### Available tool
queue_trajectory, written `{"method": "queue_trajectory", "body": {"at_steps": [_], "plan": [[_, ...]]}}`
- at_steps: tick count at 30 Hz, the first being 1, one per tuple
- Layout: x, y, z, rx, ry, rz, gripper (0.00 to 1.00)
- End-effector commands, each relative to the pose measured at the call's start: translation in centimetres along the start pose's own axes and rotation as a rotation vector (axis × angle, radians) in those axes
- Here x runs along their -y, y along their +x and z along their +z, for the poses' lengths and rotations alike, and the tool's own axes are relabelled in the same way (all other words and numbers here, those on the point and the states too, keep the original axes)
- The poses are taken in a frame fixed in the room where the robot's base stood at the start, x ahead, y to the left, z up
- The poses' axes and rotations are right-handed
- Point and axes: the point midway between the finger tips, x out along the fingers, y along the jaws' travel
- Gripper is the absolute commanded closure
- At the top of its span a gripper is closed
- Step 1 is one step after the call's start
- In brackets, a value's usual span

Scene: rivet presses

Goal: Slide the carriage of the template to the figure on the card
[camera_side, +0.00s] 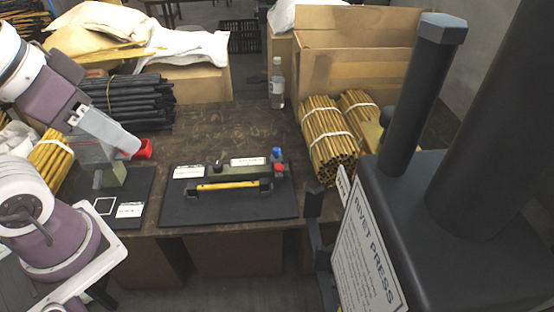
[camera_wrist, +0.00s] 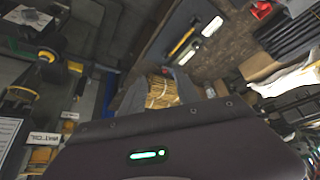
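The template (camera_side: 235,180) is a long olive-green fixture on a black mat (camera_side: 285,208), with a yellow rod (camera_side: 228,185) along its front. A block with a red knob and a blue knob (camera_side: 277,153) stands at its right end; I cannot tell for sure which part is the carriage. White cards lie at its left (camera_side: 188,172) and back (camera_side: 248,161), their figures too small to read. The yellow rod also shows in the wrist view (camera_wrist: 181,43).
A smaller black mat with a card (camera_side: 130,210) and a red bin (camera_side: 144,149) lie at the left. Bundled yellow rods (camera_side: 328,135), a clear bottle (camera_side: 277,85) and cartons (camera_side: 350,60) stand behind. A rivet press (camera_side: 370,260) blocks the right foreground. Bare table lies behind the template.

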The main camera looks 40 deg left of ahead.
Motion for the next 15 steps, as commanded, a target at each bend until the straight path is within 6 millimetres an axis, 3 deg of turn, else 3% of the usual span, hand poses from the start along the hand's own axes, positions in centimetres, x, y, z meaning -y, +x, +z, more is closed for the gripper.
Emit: {"method": "queue_trajectory", "body": {"at_steps": [5, 7, 11, 14, 15], "plan": [[0.0, 0.1, -0.2, 0.001, 0.0, -0.001, 0.57], [0.1, 0.5, -1.9, 0.009, 0.0, -0.007, 0.57], [0.7, 4.0, -8.7, 0.037, 0.006, -0.028, 0.57], [1.4, 9.4, -14.5, 0.053, 0.012, -0.037, 0.57], [1.7, 12.1, -16.5, 0.059, 0.015, -0.038, 0.57]]}}
